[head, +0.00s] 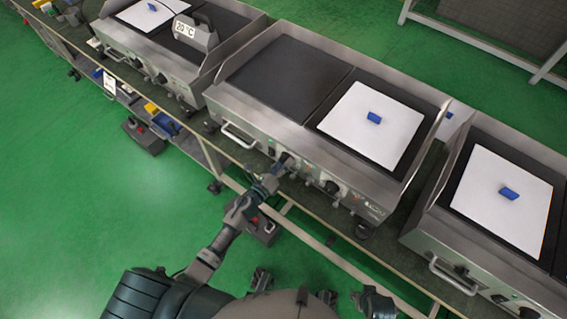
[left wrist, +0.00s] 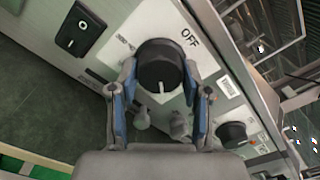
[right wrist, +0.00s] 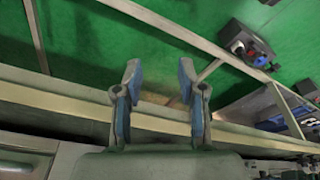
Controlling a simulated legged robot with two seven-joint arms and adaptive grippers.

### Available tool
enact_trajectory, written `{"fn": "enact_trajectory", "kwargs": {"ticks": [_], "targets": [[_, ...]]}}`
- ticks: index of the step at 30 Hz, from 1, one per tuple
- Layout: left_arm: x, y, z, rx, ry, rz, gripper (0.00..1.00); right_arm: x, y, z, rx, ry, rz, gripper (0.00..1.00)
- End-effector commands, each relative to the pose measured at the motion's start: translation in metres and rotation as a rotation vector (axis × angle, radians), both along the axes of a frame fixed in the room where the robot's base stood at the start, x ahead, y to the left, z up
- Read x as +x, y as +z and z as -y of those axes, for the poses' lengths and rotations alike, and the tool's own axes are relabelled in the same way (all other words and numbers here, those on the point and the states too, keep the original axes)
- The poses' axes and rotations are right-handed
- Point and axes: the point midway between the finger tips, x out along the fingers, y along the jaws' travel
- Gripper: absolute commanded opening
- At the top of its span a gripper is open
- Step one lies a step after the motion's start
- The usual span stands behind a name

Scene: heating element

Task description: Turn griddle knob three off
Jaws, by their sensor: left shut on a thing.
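The middle griddle (head: 290,75) has black knobs on its front panel. My left gripper (head: 284,163) is at the knob left of another black knob (head: 331,187). In the left wrist view, my left gripper (left wrist: 162,100) has its blue-padded fingers on both sides of a black round knob (left wrist: 158,62) and is shut on it. The knob's white mark points toward the gripper palm, away from the printed OFF label (left wrist: 190,38). My right gripper (right wrist: 155,95) is open and empty, with its fingers apart over the green floor and a pale rail.
A black rocker switch (left wrist: 82,30) sits beside the knob, and another knob (left wrist: 235,132) is on the other side. White sheets with blue blocks (head: 374,117) lie on the griddles. More griddles stand left (head: 160,55) and right (head: 430,240). Green floor (head: 80,180) is open in front.

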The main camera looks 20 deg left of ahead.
Motion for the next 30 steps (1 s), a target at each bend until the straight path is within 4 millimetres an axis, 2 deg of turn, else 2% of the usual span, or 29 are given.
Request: {"fn": "enact_trajectory", "kwargs": {"ticks": [16, 30], "targets": [[0.000, 0.000, -0.002, -0.485, 0.006, -0.181, 0.13, 0.002, -0.050, -0.001, -0.003, 0.006, -0.019, 0.40], [0.000, 0.000, -0.001, -0.904, 0.009, -0.335, 0.13, -0.007, -0.103, -0.001, -0.006, 0.012, -0.036, 0.40]]}}
